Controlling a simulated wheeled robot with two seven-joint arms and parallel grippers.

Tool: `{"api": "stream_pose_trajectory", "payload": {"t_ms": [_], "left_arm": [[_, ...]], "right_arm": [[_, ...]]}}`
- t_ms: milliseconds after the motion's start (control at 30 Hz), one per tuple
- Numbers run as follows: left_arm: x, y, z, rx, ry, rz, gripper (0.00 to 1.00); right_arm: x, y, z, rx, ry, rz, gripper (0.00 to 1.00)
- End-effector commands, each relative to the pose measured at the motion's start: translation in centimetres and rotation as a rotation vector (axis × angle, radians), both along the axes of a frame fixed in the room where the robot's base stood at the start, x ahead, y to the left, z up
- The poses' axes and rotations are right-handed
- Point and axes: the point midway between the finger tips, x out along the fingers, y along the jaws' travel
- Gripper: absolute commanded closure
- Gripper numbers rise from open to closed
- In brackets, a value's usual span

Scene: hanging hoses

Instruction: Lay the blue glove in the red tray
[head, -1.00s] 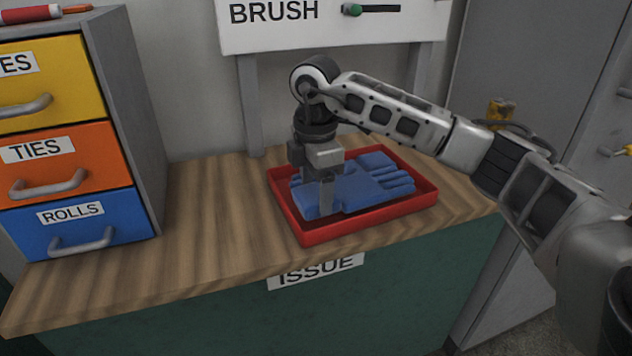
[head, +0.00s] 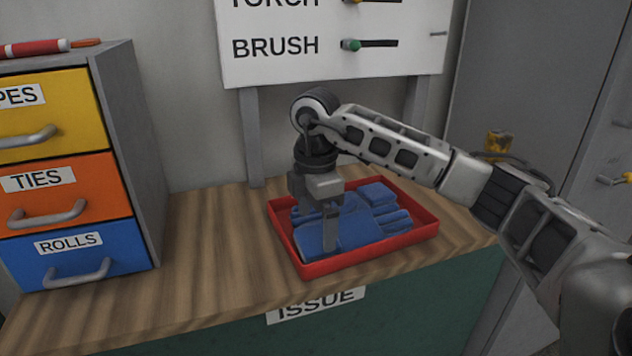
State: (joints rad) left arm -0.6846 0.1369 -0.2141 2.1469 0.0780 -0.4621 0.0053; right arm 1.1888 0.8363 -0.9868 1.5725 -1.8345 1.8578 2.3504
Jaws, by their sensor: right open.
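The blue glove (head: 367,221) lies in the red tray (head: 384,252), its fingers pointing to the right and its cuff end at the left. The tray sits on the wooden counter top. My right gripper (head: 330,246) points down over the cuff end of the glove, inside the tray's outline. It is open; a finger hides part of the cuff. I cannot tell whether the finger touches the glove. My left gripper is not in view.
A drawer cabinet (head: 133,150) with yellow, orange and blue drawers stands at the left. A white board (head: 287,66) on grey posts stands behind the tray. The wooden counter (head: 205,248) is clear between cabinet and tray. A grey locker is at the right.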

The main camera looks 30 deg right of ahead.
Motion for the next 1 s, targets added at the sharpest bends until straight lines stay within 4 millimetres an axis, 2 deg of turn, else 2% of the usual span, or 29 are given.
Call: {"api": "stream_pose_trajectory", "payload": {"t_ms": [300, 400, 500, 700, 1000], "left_arm": [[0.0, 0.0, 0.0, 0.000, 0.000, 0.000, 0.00], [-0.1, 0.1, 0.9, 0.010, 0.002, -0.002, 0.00], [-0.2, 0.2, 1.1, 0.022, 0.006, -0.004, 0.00], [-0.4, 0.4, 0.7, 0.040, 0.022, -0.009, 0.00], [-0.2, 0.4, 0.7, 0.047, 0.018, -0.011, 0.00]], "right_arm": [[0.1, 0.1, 7.3, 0.002, -0.007, 0.000, 0.10], [0.1, -0.1, 10.2, -0.002, -0.008, -0.001, 0.10], [0.1, 0.0, 12.1, -0.002, -0.006, -0.001, 0.10], [0.0, 0.0, 14.5, -0.001, -0.003, -0.001, 0.10], [0.0, 0.0, 15.0, 0.000, -0.001, 0.000, 0.10]]}}
